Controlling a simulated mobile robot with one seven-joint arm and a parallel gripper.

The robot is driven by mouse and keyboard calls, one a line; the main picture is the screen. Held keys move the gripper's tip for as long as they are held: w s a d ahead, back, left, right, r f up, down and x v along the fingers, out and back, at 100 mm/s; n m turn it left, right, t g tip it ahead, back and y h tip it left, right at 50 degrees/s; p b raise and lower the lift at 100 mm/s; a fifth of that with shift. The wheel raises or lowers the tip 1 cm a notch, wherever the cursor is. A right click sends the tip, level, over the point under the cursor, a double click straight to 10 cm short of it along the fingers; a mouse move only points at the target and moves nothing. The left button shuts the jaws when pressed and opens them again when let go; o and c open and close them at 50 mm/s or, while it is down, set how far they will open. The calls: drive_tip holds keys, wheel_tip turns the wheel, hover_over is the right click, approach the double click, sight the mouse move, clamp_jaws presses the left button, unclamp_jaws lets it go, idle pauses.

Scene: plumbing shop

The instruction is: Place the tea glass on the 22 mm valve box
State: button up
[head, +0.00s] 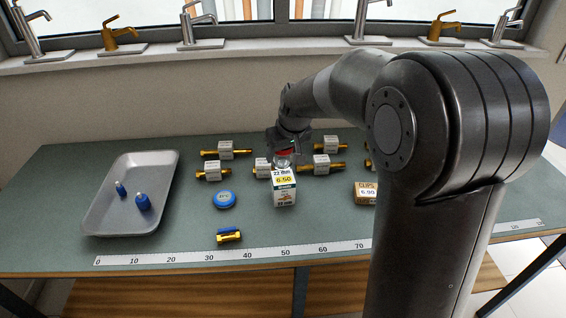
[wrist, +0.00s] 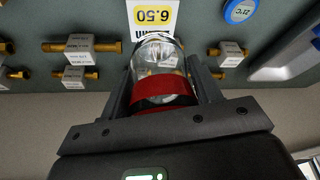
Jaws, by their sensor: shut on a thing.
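The tea glass (wrist: 158,62) is clear with a red part lower in the wrist view. My gripper (wrist: 160,80) is shut on it, with one finger on each side. In the head view the glass (head: 285,161) shows below my gripper (head: 287,148), right at the top of the 22 mm valve box (head: 284,190). The box is white with a yellow 6.50 label and stands upright on the bench. It also shows in the wrist view (wrist: 152,15), partly cut off, just beyond the glass. I cannot tell whether the glass touches the box top.
Several brass valves with white tags (head: 235,150) lie behind and beside the box. A clips box (head: 365,192) is to its right and a blue round lid (head: 225,199) to its left. A grey tray (head: 105,218) with two blue bottles is far left. A ruler strip (head: 200,255) runs along the front.

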sight(283, 163)
drive_tip(key=shift+f, duration=1.9)
drive_tip(key=shift+f, duration=0.2)
drive_tip(key=o, duration=1)
drive_tip(key=v, duration=1.2)
drive_tip(key=s+d+m+h, duration=0.1)
drive_tip(key=s+d+m, duration=0.1)
drive_tip(key=s, duration=1.1)
drive_tip(key=s+d+m+t, duration=0.1)
drive_tip(key=s+d, duration=0.4)
drive_tip(key=s, duration=0.8)
drive_tip(key=shift+s+r+m+h, duration=0.3)
drive_tip(key=shift+s+m+h, duration=0.1)
drive_tip(key=shift+m, duration=0.4)
drive_tip(key=shift+d, duration=0.1)
